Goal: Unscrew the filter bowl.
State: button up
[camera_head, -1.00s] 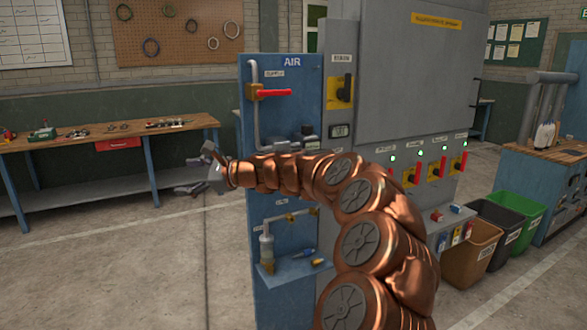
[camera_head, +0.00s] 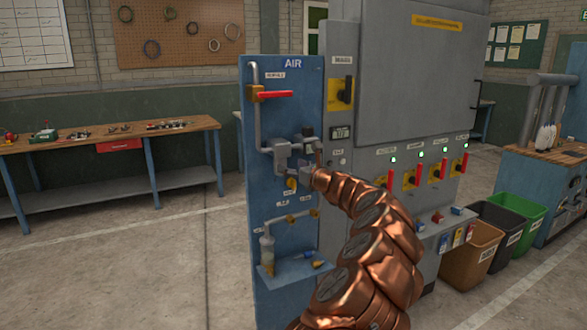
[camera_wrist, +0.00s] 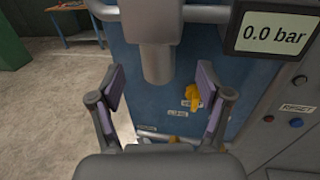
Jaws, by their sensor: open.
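The filter bowl is a grey cylinder (camera_wrist: 157,62) hanging below the pipework on the blue AIR panel (camera_head: 262,215). In the head view, the grey filter unit (camera_head: 281,149) is on the panel's upper middle. My gripper (camera_head: 306,166) is just right of that unit in the head view. In the wrist view my gripper (camera_wrist: 160,88) is open, with one purple-padded finger on each side of the bowl's lower end. The gap between the fingers is empty; I cannot tell how far they are from the bowl in depth. A yellow knob (camera_wrist: 193,97) shows near the right finger.
A red-handled valve (camera_head: 272,94) is above the filter. A gauge display (camera_wrist: 275,29) at upper right reads 0.0 bar. The grey cabinet (camera_head: 405,75) stands to the right. Floor at left is clear.

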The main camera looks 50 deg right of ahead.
aim_at(280, 162)
jog(key=shift+w+d+p, duration=0.2)
jog(key=shift+w+p, duration=0.15)
jog(key=shift+w, duration=1.3)
jog(key=shift+w+d+p, duration=0.15)
jog(key=shift+w+p, duration=0.2)
jog(key=shift+w, duration=1.25)
jog(key=c, duration=1.3)
jog(key=shift+c, duration=0.2)
jog(key=shift+f+m+h+b, duration=0.15)
jog(key=shift+m+h+b, duration=0.35)
jog(key=shift+b, duration=0.55)
jog(key=m+h+b, duration=0.1)
jog(key=h+b, duration=0.1)
jog(key=b, duration=0.1)
jog(key=m+g+h+b, duration=0.1)
jog(key=h+b, duration=0.1)
jog(key=shift+g+b, duration=0.3)
jog(key=shift+b, duration=0.1)
